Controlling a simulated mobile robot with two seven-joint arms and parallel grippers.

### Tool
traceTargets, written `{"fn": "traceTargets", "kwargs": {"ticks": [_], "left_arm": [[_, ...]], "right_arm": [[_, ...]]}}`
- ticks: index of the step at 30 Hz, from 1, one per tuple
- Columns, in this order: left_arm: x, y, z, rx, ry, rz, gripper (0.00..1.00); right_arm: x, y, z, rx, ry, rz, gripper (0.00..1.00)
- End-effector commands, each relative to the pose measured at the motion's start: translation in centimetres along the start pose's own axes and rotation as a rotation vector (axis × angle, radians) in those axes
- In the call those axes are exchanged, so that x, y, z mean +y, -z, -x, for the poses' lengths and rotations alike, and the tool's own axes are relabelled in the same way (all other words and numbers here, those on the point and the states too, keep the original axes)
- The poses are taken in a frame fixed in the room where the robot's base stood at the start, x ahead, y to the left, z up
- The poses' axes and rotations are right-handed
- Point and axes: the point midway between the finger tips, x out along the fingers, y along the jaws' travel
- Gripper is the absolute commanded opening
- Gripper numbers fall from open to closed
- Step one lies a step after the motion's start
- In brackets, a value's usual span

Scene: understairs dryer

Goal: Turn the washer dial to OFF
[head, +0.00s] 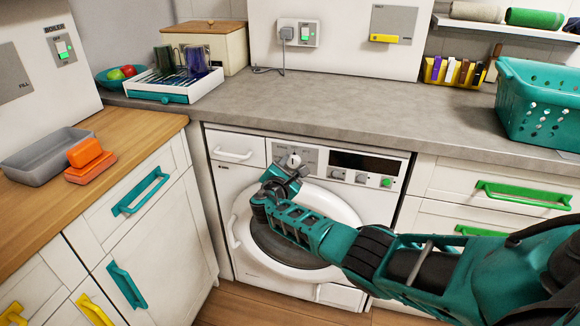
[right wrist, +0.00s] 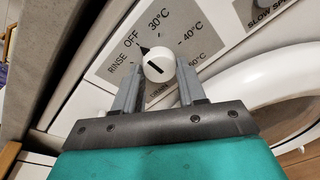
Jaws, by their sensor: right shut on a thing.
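The washer dial (head: 294,160) is a round white knob at the left of the washer's control panel. In the right wrist view the dial (right wrist: 158,67) sits between the two grey fingers of my right gripper (right wrist: 160,80), which is shut on it. A black pointer at the dial's upper-left edge faces the OFF label (right wrist: 131,37), between RINSE and 30°C. In the head view my right gripper (head: 288,172) is at the dial, with its arm coming from the lower right. My left gripper is out of view.
The white washer (head: 228,190) stands under the grey counter (head: 330,108), its round door below my right gripper. A wooden counter (head: 130,135) with a grey tray and orange sponges is at left. A teal basket (head: 535,105) stands at right.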

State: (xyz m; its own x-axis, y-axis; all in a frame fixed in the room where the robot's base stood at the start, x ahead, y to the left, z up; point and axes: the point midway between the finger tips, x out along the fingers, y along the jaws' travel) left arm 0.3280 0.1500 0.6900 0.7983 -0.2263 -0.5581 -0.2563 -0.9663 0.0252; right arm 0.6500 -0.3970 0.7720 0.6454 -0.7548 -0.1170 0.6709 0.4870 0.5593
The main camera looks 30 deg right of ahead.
Motion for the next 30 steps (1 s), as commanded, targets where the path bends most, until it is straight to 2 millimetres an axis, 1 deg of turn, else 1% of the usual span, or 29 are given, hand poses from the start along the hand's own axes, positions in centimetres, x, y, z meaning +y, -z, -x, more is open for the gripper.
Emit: {"fn": "traceTargets", "kwargs": {"ticks": [12, 13, 18, 21, 27, 30], "left_arm": [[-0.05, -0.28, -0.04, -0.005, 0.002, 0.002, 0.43], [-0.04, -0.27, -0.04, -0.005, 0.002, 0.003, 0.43], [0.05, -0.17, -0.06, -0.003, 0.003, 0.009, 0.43], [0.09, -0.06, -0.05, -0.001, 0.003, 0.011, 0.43], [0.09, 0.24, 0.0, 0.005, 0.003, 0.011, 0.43], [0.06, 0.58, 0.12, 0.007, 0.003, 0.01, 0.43]], "right_arm": [[-0.07, 0.09, 0.05, 0.0, 0.002, 0.007, 0.1], [-0.07, 0.09, 0.05, 0.001, 0.002, 0.007, 0.42], [-0.05, 0.07, 0.04, 0.0, 0.002, 0.006, 0.59], [-0.04, 0.05, 0.03, 0.0, 0.001, 0.006, 0.66], [-0.01, 0.01, 0.03, 0.0, 0.001, 0.005, 0.66], [0.04, -0.04, 0.41, 0.0, 0.001, 0.006, 0.66]]}}
